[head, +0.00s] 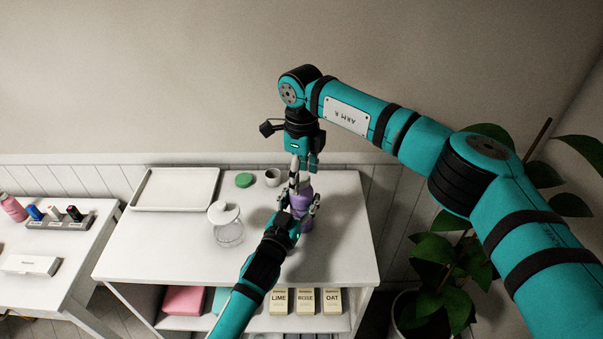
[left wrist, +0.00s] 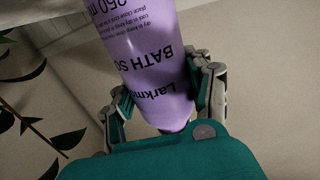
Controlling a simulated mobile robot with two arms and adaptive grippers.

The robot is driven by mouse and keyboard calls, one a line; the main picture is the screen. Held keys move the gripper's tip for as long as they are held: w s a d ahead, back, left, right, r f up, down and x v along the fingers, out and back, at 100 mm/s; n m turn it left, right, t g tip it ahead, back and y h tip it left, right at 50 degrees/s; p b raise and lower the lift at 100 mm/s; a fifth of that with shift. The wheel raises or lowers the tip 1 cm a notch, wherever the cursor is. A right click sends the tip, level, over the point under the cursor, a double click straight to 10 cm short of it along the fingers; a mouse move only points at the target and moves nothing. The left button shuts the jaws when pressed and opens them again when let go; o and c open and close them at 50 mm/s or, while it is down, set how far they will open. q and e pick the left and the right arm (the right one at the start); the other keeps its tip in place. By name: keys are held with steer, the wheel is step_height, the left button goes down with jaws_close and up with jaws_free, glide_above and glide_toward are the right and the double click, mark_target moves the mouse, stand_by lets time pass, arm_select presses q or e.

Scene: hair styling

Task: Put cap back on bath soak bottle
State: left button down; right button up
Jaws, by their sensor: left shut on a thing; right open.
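The purple bath soak bottle (head: 305,210) is at the right part of the white table, roughly upright. Its printed label fills the left wrist view (left wrist: 145,50). My left gripper (head: 299,203) is shut on the bottle, with one finger on either side of it in the left wrist view (left wrist: 165,95). My right gripper (head: 302,168) is open and points down just above and behind the bottle top. The fingers of both grippers overlap there in the head view. The bottle's mouth is hidden, and I cannot make out the cap.
The white table (head: 150,245) also holds a white tray (head: 152,207), a round green item (head: 244,180), a small cup (head: 272,178) and a lidded glass jar (head: 228,233). A plant (head: 440,250) stands at right.

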step_height(320, 180, up, 12)
stand_by(0.6)
arm_select(q)
steer(key=shift+c, duration=2.2)
jaws_free()
steer(key=v, duration=1.2)
